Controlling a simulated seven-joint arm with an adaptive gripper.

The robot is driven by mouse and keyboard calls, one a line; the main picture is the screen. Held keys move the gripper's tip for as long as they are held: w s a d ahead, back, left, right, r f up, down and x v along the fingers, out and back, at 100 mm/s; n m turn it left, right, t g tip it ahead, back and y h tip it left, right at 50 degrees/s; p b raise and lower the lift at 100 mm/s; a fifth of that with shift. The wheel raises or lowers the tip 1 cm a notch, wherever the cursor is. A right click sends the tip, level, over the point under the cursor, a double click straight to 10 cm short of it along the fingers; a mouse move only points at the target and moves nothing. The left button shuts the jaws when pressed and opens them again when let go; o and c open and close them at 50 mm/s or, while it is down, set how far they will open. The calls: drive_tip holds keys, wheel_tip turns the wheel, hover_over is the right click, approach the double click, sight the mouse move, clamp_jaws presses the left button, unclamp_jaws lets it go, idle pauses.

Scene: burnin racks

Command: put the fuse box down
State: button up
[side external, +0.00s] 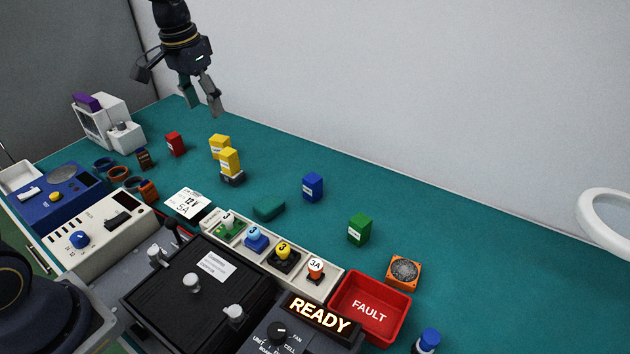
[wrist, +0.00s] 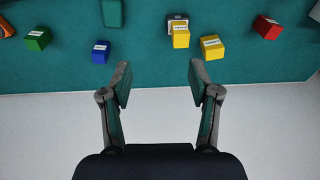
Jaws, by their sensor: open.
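Several small labelled boxes stand on the green mat, and I cannot tell which is the fuse box: red (side external: 175,143), yellow (side external: 219,145), a second yellow (side external: 229,161) on or against a dark base (side external: 233,180), blue (side external: 312,186) and green (side external: 360,229). The wrist view shows the same green (wrist: 38,40), blue (wrist: 101,51), yellow (wrist: 181,37), other yellow (wrist: 211,47) and red (wrist: 267,27) boxes. My gripper (side external: 203,101) is open and empty, raised above the back of the mat. In the wrist view its fingers (wrist: 158,68) are spread with nothing between them.
A flat green block (side external: 269,208) lies mid-mat. In front are a strip of numbered fuses (side external: 325,289), a black lidded case (side external: 160,299), a red FAULT bin (side external: 350,295) and a READY sign (side external: 319,313). An orange fan (side external: 404,271) sits right. A white wall rises behind.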

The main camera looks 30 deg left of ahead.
drive_tip(key=s+d+r+t, duration=0.1)
drive_tip(key=s+d+t, duration=0.1)
drive_tip(key=s, duration=0.9)
drive_tip(key=s+d+r+t, duration=0.1)
drive_tip(key=s+d, duration=0.4)
drive_tip(key=s, duration=0.6)
drive_tip(key=shift+r+t, duration=0.2)
drive_tip(key=shift+t, duration=0.2)
